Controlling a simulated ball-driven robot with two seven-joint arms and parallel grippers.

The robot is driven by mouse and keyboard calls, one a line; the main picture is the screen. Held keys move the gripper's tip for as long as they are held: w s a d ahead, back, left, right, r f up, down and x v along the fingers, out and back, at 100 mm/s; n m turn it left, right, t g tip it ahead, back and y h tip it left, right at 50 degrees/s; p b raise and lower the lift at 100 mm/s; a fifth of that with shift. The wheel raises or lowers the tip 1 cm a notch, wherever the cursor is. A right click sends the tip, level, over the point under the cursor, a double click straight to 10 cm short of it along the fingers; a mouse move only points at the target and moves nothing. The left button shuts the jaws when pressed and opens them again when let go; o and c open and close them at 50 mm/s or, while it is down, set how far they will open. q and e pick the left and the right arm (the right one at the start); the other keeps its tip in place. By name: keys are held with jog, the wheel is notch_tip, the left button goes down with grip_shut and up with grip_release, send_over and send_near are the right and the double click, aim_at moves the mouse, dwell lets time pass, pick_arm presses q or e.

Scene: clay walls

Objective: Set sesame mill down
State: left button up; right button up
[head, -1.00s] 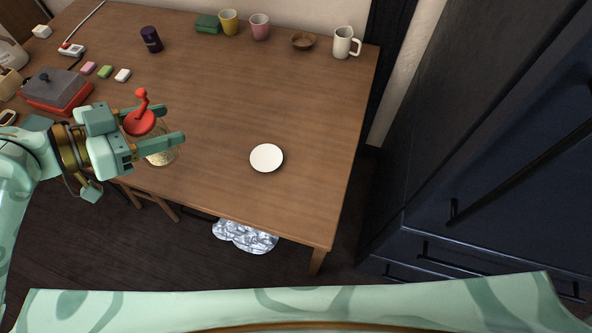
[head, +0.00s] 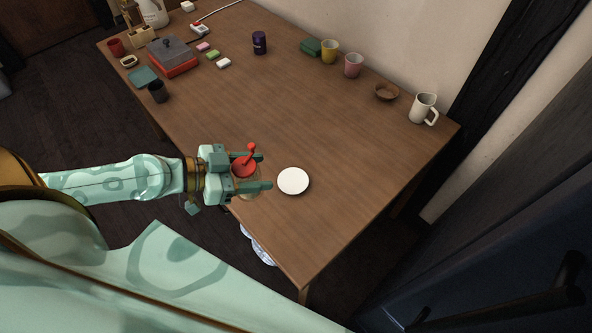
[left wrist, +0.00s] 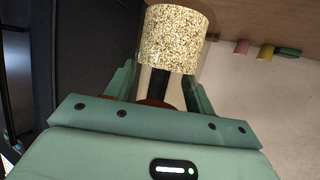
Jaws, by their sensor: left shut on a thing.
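The sesame mill (head: 244,168) has a red top with a red crank and a clear body. In the left wrist view its jar (left wrist: 174,38) shows full of pale seeds. My left gripper (head: 254,172) is shut on the mill, with one finger on each side. It holds the mill at the table's near edge, left of a white round plate (head: 293,181). Whether the mill touches the wooden table (head: 340,210) cannot be told. My right gripper is in neither view.
A dark purple can (head: 259,43) and a red-and-grey box (head: 172,57) stand farther back. The table around the plate is clear.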

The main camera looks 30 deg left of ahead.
pick_arm(q)
jog(key=w+d+f, duration=0.1)
jog(key=w+f, duration=0.3)
jog(key=w+d+f+b, duration=0.1)
jog(key=w+f, duration=0.3)
jog(key=w+d+f+b, duration=0.1)
jog(key=w+f, duration=0.3)
jog(key=shift+w+d+f, duration=0.25)
jog(key=shift+w+f, duration=0.05)
jog(key=shift+w, duration=0.1)
jog(key=shift+f+b, duration=0.15)
jog(key=shift+b, duration=0.3)
jog(key=o, duration=1.1)
jog(key=shift+c, duration=0.2)
jog(key=shift+o, duration=0.3)
